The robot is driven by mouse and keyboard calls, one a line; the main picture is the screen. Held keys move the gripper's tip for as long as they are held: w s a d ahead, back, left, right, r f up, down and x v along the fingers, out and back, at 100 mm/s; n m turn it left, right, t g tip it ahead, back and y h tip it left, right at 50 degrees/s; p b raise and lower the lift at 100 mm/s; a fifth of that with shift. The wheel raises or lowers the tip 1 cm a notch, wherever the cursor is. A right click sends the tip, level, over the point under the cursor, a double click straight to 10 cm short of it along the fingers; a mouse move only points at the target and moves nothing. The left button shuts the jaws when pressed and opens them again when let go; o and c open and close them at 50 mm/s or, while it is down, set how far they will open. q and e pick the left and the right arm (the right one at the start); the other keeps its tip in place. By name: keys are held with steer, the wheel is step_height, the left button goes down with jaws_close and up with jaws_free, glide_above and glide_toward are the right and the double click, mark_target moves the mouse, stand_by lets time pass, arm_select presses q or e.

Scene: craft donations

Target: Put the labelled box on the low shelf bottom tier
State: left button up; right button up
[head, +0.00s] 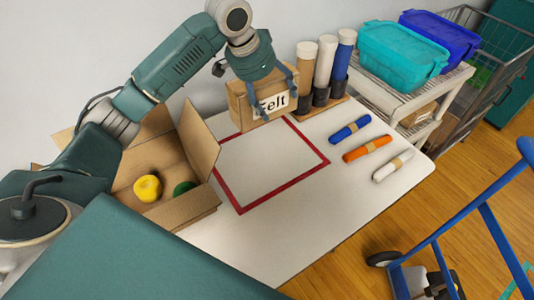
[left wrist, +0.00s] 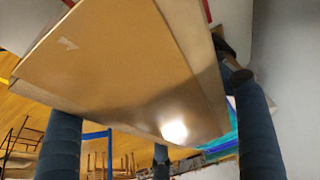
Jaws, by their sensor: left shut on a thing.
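The labelled box (head: 240,108) is brown cardboard with a white label reading "Felt". It is at the back of the white table, by the far edge of a red-outlined square. My left gripper (head: 272,103) is shut on it from above. I cannot tell whether its base touches the table. In the left wrist view the box (left wrist: 125,70) fills the upper middle between dark fingers (left wrist: 160,140). The low shelf (head: 380,92) is a white slatted rack right of the table. Its lower tier (head: 418,131) is partly hidden and holds a brown box. My right gripper is not in view.
Teal (head: 402,55) and blue (head: 440,33) bins cover the shelf top. Rolls stand in a wooden rack (head: 322,108) right of the held box. Felt rolls (head: 367,148) lie on the table. An open carton (head: 180,212) holds yarn balls. A blue hand truck (head: 450,215) stands at right.

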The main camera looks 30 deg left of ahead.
arm_select(q)
steer(key=shift+f+p, duration=0.7)
steer(key=shift+f, duration=8.85)
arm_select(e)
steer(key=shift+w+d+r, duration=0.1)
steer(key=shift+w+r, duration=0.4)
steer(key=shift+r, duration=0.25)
arm_select(q)
steer(key=shift+f, duration=0.1)
steer(key=o, duration=1.6)
steer(key=shift+o, duration=0.2)
